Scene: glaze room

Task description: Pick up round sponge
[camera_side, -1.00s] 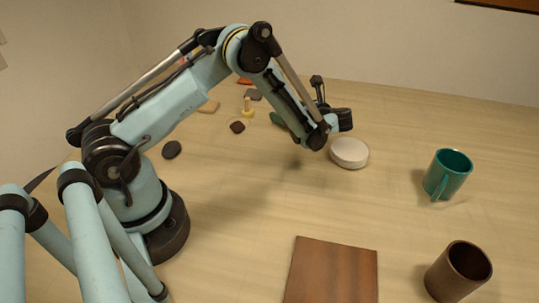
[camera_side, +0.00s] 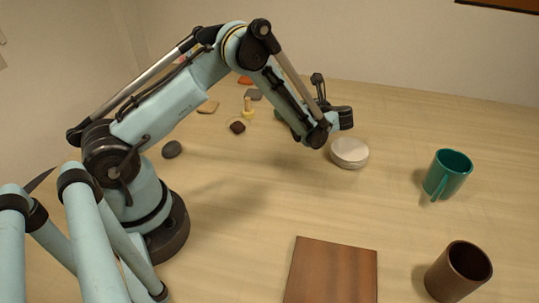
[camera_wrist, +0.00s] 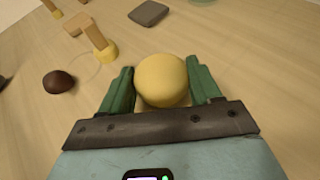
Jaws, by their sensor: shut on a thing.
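The round sponge (camera_wrist: 162,80) is a yellow, rounded piece in the wrist view. It sits between the two green fingers of my gripper (camera_wrist: 161,88), which are shut on it from left and right. In the side view a bit of my gripper's green fingers (camera_side: 280,114) shows behind my forearm, and the sponge is hidden there. Whether the sponge is clear of the table I cannot tell for certain.
Beyond the gripper are a yellow-based tool with a wooden handle (camera_wrist: 103,48), a dark brown lump (camera_wrist: 58,82) and a grey block (camera_wrist: 148,13). A white round stack (camera_side: 349,153), teal mug (camera_side: 447,174), brown cup (camera_side: 458,272) and brown board (camera_side: 332,272) stand nearer.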

